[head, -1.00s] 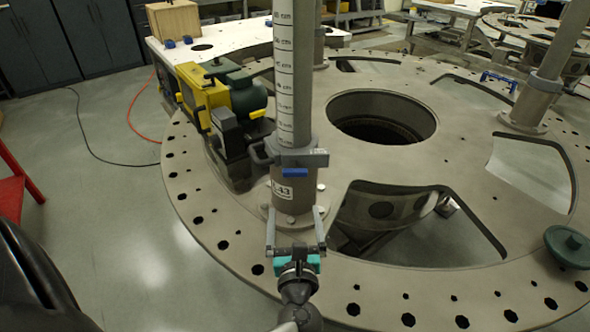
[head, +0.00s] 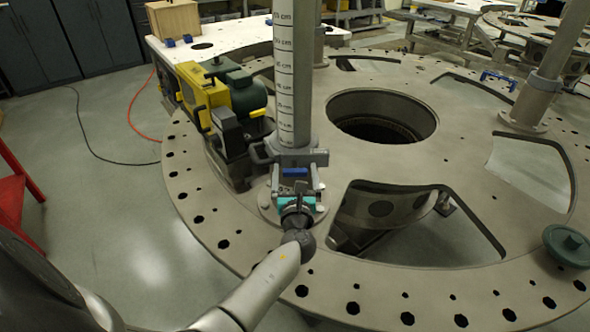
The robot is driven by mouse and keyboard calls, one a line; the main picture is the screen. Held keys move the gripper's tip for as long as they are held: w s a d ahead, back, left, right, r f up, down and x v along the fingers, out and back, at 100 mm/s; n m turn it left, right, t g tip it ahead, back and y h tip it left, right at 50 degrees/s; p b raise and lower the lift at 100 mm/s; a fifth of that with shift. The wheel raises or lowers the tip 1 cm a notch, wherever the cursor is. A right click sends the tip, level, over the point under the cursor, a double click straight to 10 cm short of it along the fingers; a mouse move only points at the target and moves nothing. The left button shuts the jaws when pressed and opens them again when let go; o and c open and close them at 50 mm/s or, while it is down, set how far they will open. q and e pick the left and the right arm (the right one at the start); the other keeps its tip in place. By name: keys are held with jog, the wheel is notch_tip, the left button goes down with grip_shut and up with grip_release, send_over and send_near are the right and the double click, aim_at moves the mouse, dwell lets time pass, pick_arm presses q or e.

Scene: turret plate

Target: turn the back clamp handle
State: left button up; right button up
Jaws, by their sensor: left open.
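A grey clamp (head: 310,157) with a blue tab (head: 295,171) sits around the base of the tall post (head: 292,95), which is marked in centimetres. A dark loop handle (head: 259,154) sticks out from its left side. I cannot tell which part is the back clamp handle. My left gripper (head: 296,180) is open, just in front of and below the clamp, with its fingers on either side of the blue tab. I cannot tell whether they touch it. The gripper hides the lower sleeve of the post. My right gripper is not in view.
The post stands on a large round metal plate (head: 463,172) with cut-outs and a centre hole. A yellow and green motor unit (head: 204,91) is close on the left. Another post (head: 546,80) stands at the right, and a green knob (head: 567,245) sits at the right edge.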

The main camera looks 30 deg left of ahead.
pick_arm(q)
jog(key=shift+w+a, duration=0.3)
jog(key=shift+w, duration=0.15)
jog(key=c, duration=1.2)
jog(key=shift+c, duration=0.2)
